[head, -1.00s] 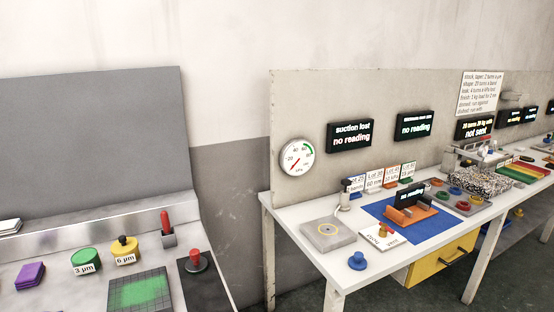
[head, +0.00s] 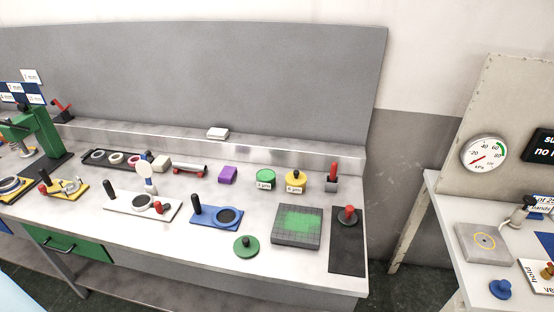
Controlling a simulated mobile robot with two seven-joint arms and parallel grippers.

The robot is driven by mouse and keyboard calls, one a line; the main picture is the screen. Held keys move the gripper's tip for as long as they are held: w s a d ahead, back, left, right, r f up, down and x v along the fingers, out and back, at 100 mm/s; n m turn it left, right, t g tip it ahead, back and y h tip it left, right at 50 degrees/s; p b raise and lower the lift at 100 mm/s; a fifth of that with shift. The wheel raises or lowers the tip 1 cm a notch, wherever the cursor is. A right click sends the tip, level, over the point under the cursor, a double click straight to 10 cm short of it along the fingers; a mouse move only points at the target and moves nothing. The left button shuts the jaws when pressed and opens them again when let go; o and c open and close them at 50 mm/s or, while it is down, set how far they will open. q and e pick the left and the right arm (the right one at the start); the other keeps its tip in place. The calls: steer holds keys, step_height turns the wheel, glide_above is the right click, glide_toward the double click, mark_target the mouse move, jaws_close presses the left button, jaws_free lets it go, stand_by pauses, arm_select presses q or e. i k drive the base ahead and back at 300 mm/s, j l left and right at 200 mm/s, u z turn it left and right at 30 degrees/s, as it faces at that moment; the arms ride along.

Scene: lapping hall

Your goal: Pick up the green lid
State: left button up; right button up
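In the head view a flat round green lid (head: 246,247) with a dark knob in its middle lies near the front edge of the left bench. It sits in front of a blue plate (head: 217,217) with a black handle and dark disc, and left of a grey gridded plate (head: 297,226) with a green patch. A green round pot (head: 265,179) labelled 3 µm stands farther back. Neither of my grippers is in view.
A yellow pot (head: 295,181) labelled 6 µm, a purple block (head: 228,174) and a black mat (head: 347,240) with a red knob share the bench. A gap separates it from the right table (head: 447,204). Bare bench top lies left of the lid.

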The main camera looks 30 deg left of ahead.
mark_target(246, 247)
steer(key=u, duration=1.05)
